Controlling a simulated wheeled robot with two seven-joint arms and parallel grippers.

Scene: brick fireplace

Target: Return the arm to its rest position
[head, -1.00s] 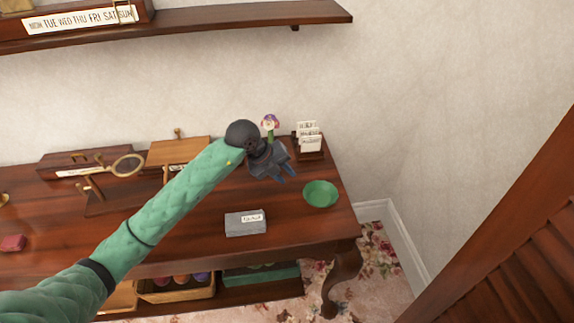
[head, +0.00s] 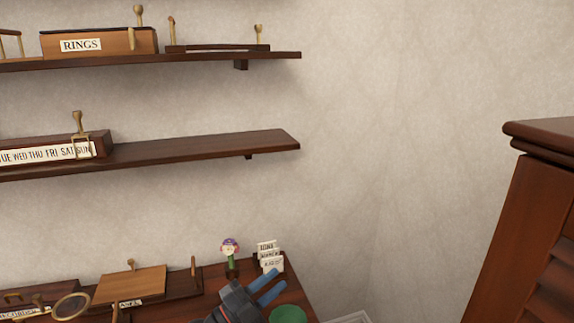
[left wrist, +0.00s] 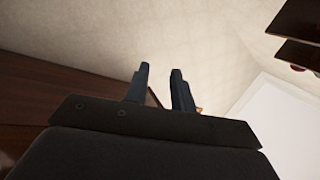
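My left gripper (head: 279,280) shows at the bottom of the head view, in front of the dark wooden desk. Its two blue fingers point up and to the right. In the left wrist view the fingers (left wrist: 160,72) stand apart with nothing between them, so it is open and empty. The rest of my left arm is below the head view's edge. My right gripper is in neither view.
A green bowl (head: 288,314), a card holder (head: 269,257) and a small flower-like figure (head: 230,252) are close around the gripper. Wall shelves (head: 215,150) are above. A louvred wooden cabinet (head: 530,220) stands at right.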

